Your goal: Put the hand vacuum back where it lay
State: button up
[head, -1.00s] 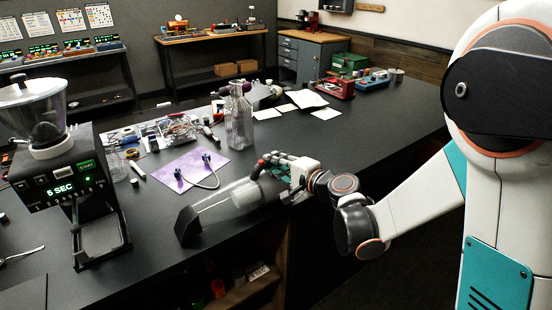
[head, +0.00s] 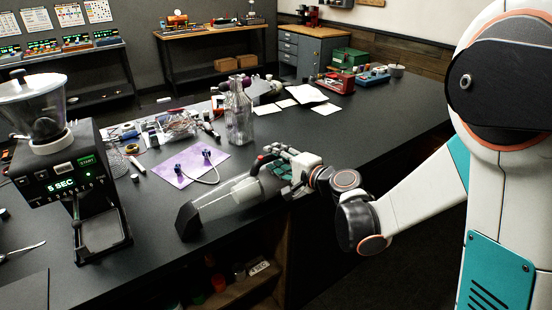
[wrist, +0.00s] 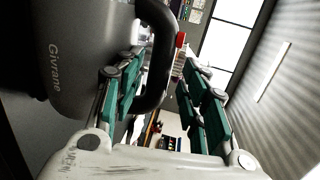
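The hand vacuum (head: 243,192) lies on the dark counter near its front edge. Its clear nozzle tube with a black tip points to the lower left in the head view. In the wrist view its grey body (wrist: 85,50), marked "Givrane", fills the upper left, and its black loop handle (wrist: 163,45) reaches between my fingers. My gripper (wrist: 165,95) is at the vacuum's rear end; it also shows in the head view (head: 280,165). Its teal-padded fingers stand apart, with a clear gap between the handle and the right finger. The left finger lies by the handle's opening.
A purple mat (head: 188,167) with a cable lies just behind the vacuum. A glass bottle (head: 239,115) stands farther back, and a grinder (head: 72,170) stands to the left. Loose tools and parts clutter the counter behind the mat. The counter right of the bottle (head: 370,120) is mostly clear.

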jog(key=s+d+r+n+g+h, duration=0.1)
jog(key=s+d+n+h, duration=0.2)
jog(key=s+d, duration=0.3)
jog(key=s+d+r+n+g+h+p, duration=0.1)
jog(key=s+d, duration=0.5)
jog(key=s, duration=0.8)
jog(key=s+d+r+n+g+h+p, duration=0.1)
jog(key=s+d+r+n+g+h, duration=0.1)
jog(key=s+d+n+h, duration=0.4)
jog(key=s+d+g, duration=0.1)
jog(key=s, duration=0.3)
jog(key=shift+s+r+n, duration=0.3)
jog(key=shift+s+r, duration=0.05)
jog(key=shift+r, duration=0.05)
jog(key=shift+d, duration=0.1)
dwell(1.0)
